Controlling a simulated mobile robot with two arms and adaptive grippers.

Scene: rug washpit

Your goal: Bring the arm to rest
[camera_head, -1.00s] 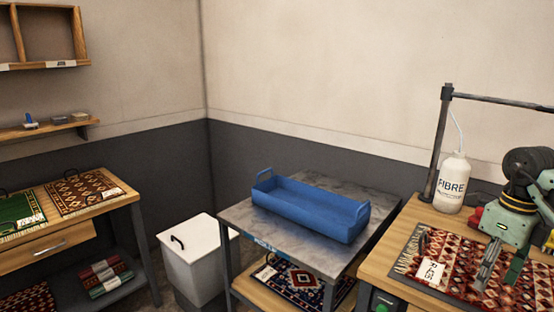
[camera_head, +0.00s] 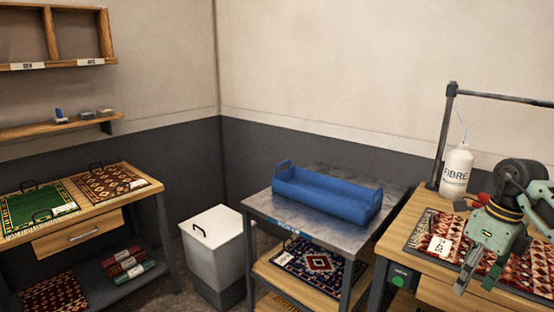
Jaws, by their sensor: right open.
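My right gripper (camera_head: 476,272) is at the right of the head view, on the end of a green and dark arm. It is open, and nothing shows between its fingers. It hangs in front of the right wooden table (camera_head: 422,262) and hides part of the patterned red rug (camera_head: 425,236) there. I cannot tell its exact height above the rug. My left gripper is not in view.
A white FIBRE bottle (camera_head: 456,172) stands by a metal post (camera_head: 441,150) behind the rug. A blue tray (camera_head: 325,195) sits on the grey-topped trolley (camera_head: 270,210). A white lidded bin (camera_head: 215,250) stands left of it. Rugs lie on the left bench (camera_head: 95,205).

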